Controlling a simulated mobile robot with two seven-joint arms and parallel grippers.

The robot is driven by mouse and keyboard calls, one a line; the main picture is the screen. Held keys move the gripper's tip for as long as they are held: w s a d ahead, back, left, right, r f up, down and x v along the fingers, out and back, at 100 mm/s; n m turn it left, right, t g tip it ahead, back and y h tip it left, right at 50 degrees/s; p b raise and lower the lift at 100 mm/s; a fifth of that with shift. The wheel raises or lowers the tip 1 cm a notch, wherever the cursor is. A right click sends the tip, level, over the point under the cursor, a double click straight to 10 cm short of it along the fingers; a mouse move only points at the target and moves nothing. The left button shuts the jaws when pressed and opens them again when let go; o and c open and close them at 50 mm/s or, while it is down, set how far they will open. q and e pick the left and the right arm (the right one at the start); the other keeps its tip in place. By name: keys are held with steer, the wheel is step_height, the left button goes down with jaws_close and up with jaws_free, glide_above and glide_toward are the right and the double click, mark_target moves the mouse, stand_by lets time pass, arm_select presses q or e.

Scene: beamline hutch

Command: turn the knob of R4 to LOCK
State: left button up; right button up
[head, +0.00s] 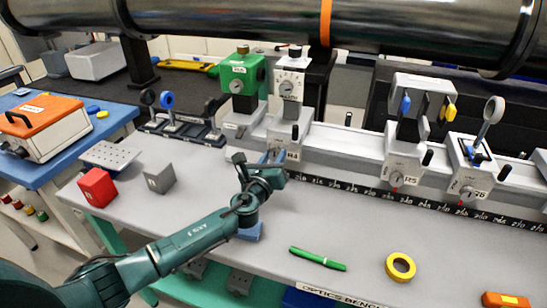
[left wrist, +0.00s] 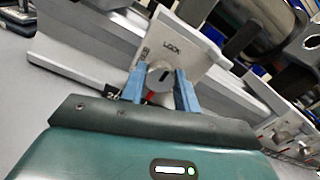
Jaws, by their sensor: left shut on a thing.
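The R4 carrier (head: 289,135) stands on the rail, with a dial unit on top. In the left wrist view its white plate (left wrist: 195,50) is tilted and bears the word LOCK above the round grey knob (left wrist: 158,76). The knob has a dark slot mark, and a bit of red shows below it. My left gripper (head: 274,156) is at the front of R4; its two blue fingers (left wrist: 160,90) are shut on the knob, one on each side. In the head view the gripper hides the knob. My right gripper is not in view.
Carriers R5 (head: 404,166) and R6 (head: 470,180) stand to the right on the rail. A green pen (head: 318,259) and a yellow tape roll (head: 400,267) lie on the bench. A large pipe (head: 400,30) crosses above.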

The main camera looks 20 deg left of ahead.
arm_select(q)
steer(key=o, duration=1)
steer(key=s, duration=1.3)
steer(key=shift+a, duration=0.2)
